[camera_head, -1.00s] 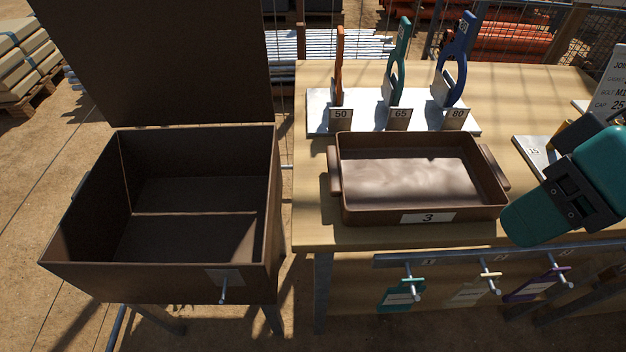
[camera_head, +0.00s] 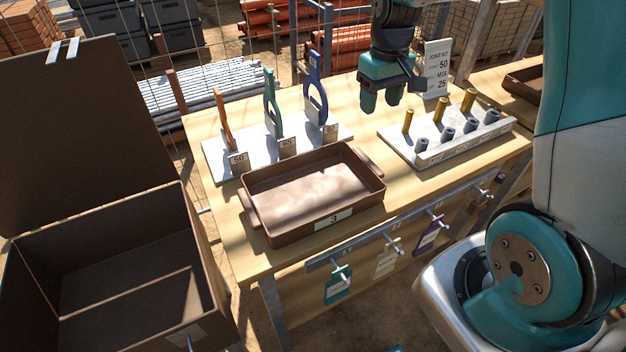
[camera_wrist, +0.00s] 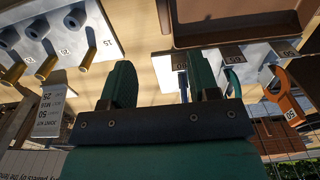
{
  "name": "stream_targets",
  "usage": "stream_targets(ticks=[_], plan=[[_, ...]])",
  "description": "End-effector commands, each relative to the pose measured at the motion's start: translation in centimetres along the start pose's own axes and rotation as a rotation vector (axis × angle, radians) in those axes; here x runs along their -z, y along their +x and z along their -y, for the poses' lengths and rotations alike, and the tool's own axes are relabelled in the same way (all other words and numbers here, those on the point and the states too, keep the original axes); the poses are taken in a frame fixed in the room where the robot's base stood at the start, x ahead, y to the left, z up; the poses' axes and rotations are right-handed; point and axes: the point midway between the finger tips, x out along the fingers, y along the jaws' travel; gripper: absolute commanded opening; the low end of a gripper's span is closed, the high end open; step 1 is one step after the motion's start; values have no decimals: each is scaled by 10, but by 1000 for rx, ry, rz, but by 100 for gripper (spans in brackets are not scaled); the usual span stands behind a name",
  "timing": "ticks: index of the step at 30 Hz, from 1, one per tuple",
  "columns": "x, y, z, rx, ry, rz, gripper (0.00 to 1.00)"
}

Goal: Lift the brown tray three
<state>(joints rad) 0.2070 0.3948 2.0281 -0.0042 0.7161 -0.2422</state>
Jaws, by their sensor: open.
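The brown tray three (camera_head: 262,213) lies flat on the wooden table, with a white label "3" on its front wall and a handle at each short end. It looks empty, with patches of sunlight on its floor. Part of the tray also shows at the top of the wrist view (camera_wrist: 185,42). My gripper (camera_head: 382,100) is open and empty, above the table to the right of and behind the tray. It is clear of the tray's right handle (camera_head: 368,160). In the wrist view its two teal fingers (camera_wrist: 165,85) stand apart with nothing between them.
An open brown box (camera_head: 95,265) with a raised lid stands left of the table. Behind the tray, a white board (camera_head: 225,165) holds orange, green and blue tools. A block of bolts and sockets (camera_head: 440,155) lies right of the tray. Tags (camera_head: 338,285) hang on a front rail (camera_head: 375,240).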

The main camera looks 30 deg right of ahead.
Motion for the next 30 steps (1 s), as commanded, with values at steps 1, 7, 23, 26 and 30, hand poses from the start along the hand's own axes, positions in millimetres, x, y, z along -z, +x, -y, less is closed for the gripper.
stream_targets(ticks=[1,7,23,26,30], plan=[[0,6,-3,-1,6,8,55],[-1,48,-3,-1,6,12,55],[0,123,-1,-2,3,5,55],[-1,134,2,-1,2,8,55],[-1,154,6,-2,4,7,55]])
